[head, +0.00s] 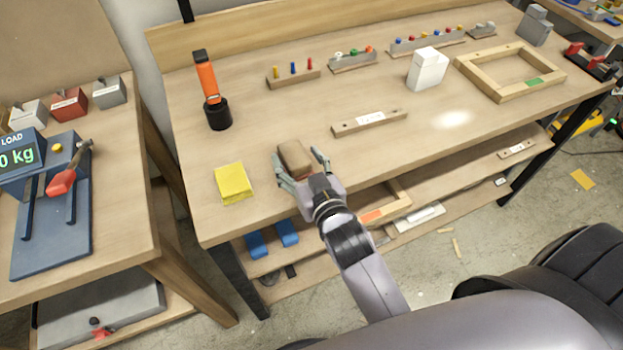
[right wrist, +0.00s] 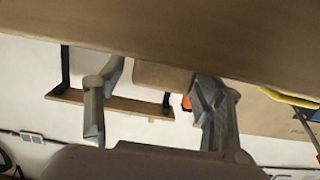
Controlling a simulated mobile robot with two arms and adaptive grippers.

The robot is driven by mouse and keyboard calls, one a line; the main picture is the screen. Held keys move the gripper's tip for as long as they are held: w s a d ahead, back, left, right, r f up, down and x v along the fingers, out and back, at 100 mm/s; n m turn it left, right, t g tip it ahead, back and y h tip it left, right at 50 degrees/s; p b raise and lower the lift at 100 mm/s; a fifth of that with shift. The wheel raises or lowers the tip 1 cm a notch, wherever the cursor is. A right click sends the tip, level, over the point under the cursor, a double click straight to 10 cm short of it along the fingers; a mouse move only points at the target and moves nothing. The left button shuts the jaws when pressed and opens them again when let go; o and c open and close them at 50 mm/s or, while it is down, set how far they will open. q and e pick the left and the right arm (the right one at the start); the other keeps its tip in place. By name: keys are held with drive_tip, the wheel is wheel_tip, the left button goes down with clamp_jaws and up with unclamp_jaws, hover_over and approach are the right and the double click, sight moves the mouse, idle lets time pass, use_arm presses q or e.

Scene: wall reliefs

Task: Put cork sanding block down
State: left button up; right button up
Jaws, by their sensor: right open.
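The cork sanding block (head: 295,157) is a brown block at the front edge area of the wooden workbench (head: 290,115). My right gripper (head: 302,165) is open, with one finger on each side of the block. In the right wrist view, the block (right wrist: 162,76) shows between the spread fingers of the gripper (right wrist: 152,100), against the brown bench surface (right wrist: 150,28). Its far end is hidden there. It looks to be resting on the bench top, though the contact is hard to make out. My left gripper is not in view.
A yellow pad (head: 233,183) lies to the left, with an orange-handled tool in a black base (head: 212,95) behind it. A wooden bar with a white label (head: 369,122) lies to the right. A white block (head: 427,68) and wooden frame (head: 510,72) stand farther right.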

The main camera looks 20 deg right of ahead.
drive_tip(key=s+r, duration=0.1)
drive_tip(key=s, duration=0.8)
drive_tip(key=shift+s+d+r+b, duration=0.2)
drive_tip(key=shift+s+r+b, duration=0.1)
drive_tip(key=shift+s+b, duration=0.1)
